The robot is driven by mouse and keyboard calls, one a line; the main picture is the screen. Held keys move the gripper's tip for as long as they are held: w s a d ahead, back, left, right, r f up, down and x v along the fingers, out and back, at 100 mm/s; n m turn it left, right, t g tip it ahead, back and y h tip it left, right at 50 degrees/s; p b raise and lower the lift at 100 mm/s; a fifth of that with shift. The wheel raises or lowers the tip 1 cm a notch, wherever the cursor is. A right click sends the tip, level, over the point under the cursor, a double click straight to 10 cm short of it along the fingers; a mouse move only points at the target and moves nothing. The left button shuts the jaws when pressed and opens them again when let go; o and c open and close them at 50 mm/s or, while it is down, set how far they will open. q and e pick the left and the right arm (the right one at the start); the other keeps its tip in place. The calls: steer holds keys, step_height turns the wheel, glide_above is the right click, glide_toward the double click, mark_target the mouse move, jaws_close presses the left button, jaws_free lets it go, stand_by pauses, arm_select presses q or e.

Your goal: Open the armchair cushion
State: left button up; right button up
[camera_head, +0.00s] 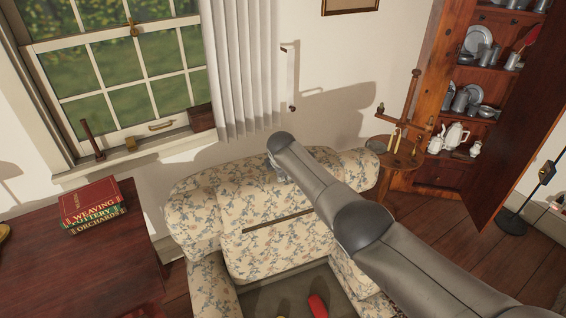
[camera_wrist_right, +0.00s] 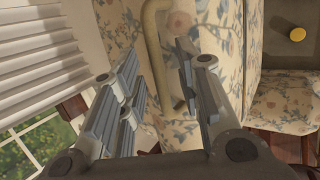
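The armchair (camera_head: 205,215) has cream floral cloth. Its floral cushion (camera_head: 270,250) appears raised against the backrest, with a dark slot across the floral surface. In front is a dark open compartment (camera_head: 265,300) holding a red thing (camera_head: 318,305). My right arm crosses over the chair. My right gripper (camera_head: 272,163) is at the top of the backrest, mostly hidden by my arm. In the right wrist view my right gripper (camera_wrist_right: 157,62) has its fingers apart, with a curved beige handle (camera_wrist_right: 150,28) between them; I cannot tell if they touch it. My left gripper is not in view.
A wooden table (camera_head: 80,265) with stacked books (camera_head: 93,205) stands left. A small round side table (camera_head: 400,158) and an open-doored cabinet (camera_head: 440,175) with pewter and crockery are right. Window (camera_head: 115,80) and curtain (camera_head: 240,70) are behind. A yellow round thing (camera_wrist_right: 297,34) shows in the wrist view.

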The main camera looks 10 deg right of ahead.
steer(key=v, duration=1.1)
steer(key=shift+s+r, duration=0.2)
steer(key=shift+r, duration=0.1)
steer(key=shift+f, duration=0.1)
steer(key=s+d+f+m+g+y+b, duration=0.1)
steer(key=s+d+f+m, duration=0.35)
steer(key=f, duration=1.15)
steer(key=s+a+f+m+g+b, duration=0.15)
steer(key=s+f, duration=0.65)
steer(key=f, duration=0.9)
steer(key=s+d+f+m+g, duration=0.1)
steer(key=s+d+f+m, duration=0.1)
steer(key=s+f, duration=0.7)
steer(key=s+d+f+m, duration=0.1)
steer(key=s+f+m, duration=0.2)
steer(key=s+f, duration=0.6)
steer(key=s+d+f+m, duration=0.1)
steer(key=s+f+m, duration=0.1)
steer(key=s, duration=0.9)
steer(key=s+d+f+m+g+b, duration=0.1)
steer(key=s+f, duration=0.4)
steer(key=s, duration=0.6)
steer(key=s+d+f+m+g+b, duration=0.1)
steer(key=s+f, duration=0.3)
steer(key=s, duration=0.7)
steer(key=shift+s+d+f+m+y, duration=0.25)
steer(key=shift+s+d+m+y, duration=0.1)
steer(key=shift+m, duration=0.55)
